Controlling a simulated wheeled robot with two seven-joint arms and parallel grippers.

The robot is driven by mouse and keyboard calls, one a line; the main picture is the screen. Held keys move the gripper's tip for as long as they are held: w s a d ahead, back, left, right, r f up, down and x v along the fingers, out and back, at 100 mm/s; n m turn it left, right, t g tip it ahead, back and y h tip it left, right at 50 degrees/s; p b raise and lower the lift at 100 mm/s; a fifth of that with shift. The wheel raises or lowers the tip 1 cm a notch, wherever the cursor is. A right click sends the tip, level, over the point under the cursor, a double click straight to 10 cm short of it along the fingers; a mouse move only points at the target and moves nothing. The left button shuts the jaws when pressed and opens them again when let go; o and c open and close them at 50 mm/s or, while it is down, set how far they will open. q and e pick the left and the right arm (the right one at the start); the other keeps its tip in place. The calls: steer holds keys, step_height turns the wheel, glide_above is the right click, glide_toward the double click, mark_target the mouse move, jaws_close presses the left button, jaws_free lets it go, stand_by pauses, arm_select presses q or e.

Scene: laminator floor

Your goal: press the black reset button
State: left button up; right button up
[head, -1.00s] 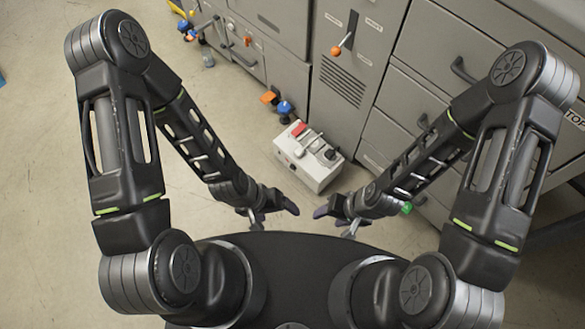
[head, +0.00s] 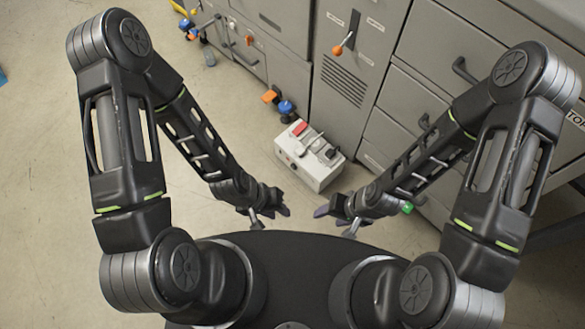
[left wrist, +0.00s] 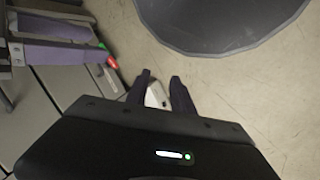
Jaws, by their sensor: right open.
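A pale control box (head: 309,178) stands on the floor against the grey cabinets. Its top carries a red switch (head: 299,129) and a dark knob-like control (head: 331,153); small dark controls also show on its front, and I cannot tell which is the black reset button. My left gripper (head: 270,215) is in front of the box, apart from it, and empty. In the left wrist view its fingers (left wrist: 161,82) stand apart, with a white object, probably the box, partly visible between them. My right gripper (head: 335,222) is open and empty, also nearer me than the box.
Grey cabinets with drawers (head: 410,95) and a vented panel (head: 342,82) line the back. An orange-tipped lever (head: 337,50) sticks out there. Blue and orange knobs (head: 286,107) project beside the box. The floor at left (head: 50,190) is clear.

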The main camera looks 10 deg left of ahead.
arm_select(q)
jaws_close()
stand_by(0.8)
